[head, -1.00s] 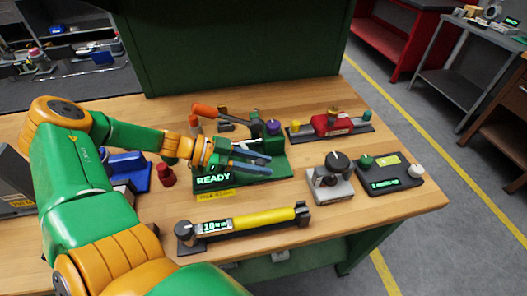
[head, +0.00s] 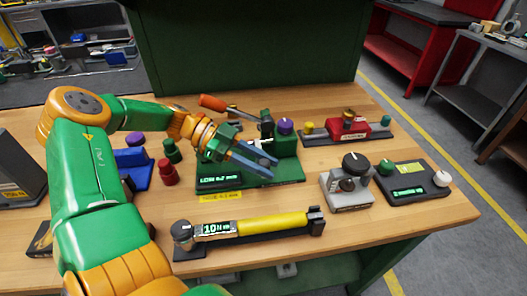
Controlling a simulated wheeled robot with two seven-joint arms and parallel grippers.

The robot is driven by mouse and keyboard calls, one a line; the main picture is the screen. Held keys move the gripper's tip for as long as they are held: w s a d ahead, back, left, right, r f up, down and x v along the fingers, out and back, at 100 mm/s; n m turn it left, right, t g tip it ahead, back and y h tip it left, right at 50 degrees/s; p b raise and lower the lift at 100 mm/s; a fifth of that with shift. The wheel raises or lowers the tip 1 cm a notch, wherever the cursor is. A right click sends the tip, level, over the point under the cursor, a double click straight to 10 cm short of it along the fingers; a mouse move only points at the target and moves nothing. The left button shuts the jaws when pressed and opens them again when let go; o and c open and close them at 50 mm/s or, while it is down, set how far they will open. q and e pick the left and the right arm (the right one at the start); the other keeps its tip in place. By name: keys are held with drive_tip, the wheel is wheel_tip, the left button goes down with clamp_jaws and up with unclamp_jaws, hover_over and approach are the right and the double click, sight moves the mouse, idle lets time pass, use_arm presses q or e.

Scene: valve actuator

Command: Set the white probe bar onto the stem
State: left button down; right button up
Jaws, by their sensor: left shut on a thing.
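My left gripper (head: 266,164) reaches over the green fixture (head: 285,171) from the left, its two blue-grey fingers nearly together. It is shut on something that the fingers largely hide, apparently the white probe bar. I cannot make out the bar's outline. The stem is hidden behind the gripper, so I cannot tell whether the bar touches it. The fixture's front display (head: 217,181) shows small green text that seems to begin with "LOW". A purple knob (head: 285,125) tops the fixture's block. My right gripper is not in view.
A yellow-handled torque wrench (head: 265,224) lies in front. Red (head: 167,172) and dark green (head: 172,150) knobs stand left. A grey block with a black knob (head: 350,186) and a dark control box (head: 412,184) stand right.

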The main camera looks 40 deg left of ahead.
use_arm(q)
drive_tip(key=c, duration=0.6)
unclamp_jaws()
drive_tip(key=v, duration=0.6)
drive_tip(key=shift+a, duration=0.1)
drive_tip(key=shift+s+a+r, duration=0.2)
drive_tip(key=shift+a+r, duration=0.05)
drive_tip(key=shift+a, duration=0.1)
